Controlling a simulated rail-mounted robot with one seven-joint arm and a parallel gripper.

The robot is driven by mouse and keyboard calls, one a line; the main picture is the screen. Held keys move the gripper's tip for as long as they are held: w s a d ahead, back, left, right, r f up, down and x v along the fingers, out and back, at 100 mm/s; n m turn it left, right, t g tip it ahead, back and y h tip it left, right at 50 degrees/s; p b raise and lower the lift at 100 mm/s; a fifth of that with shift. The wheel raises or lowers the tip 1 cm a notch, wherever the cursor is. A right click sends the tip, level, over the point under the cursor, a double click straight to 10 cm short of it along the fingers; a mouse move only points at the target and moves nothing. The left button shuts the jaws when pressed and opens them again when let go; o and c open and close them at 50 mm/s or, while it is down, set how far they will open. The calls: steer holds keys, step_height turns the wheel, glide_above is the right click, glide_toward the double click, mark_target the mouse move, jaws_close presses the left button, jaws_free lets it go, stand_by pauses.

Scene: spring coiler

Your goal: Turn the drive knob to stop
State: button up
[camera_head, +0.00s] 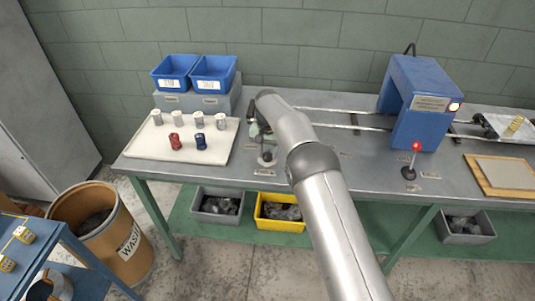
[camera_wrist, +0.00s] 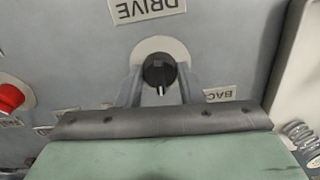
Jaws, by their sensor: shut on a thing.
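The drive knob (camera_wrist: 159,71) is a round black knob with a white pointer line, on a pale round plate under an upside-down "DRIVE" label (camera_wrist: 147,9) in the wrist view. Its pointer faces down in the picture, toward my palm. My gripper (camera_wrist: 158,84) has one finger on each side of the knob and is shut on it. A label starting "BAC" (camera_wrist: 219,94) lies right of the knob; its rest is covered. The other labels near the knob are partly hidden by my gripper. In the head view my arm covers most of this area.
On the bench, a white tray (camera_head: 152,150) with cans stands left, and a blue machine frame (camera_head: 427,95) and a red-tipped lever (camera_head: 411,160) stand right.

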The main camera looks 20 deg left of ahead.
mark_target(267, 152)
steer(key=shift+n, duration=0.5)
steer(key=o, duration=1)
steer(key=shift+r, duration=0.1)
step_height(267, 152, up, 17)
steer(key=p, duration=0.2)
steer(key=shift+r, duration=0.1)
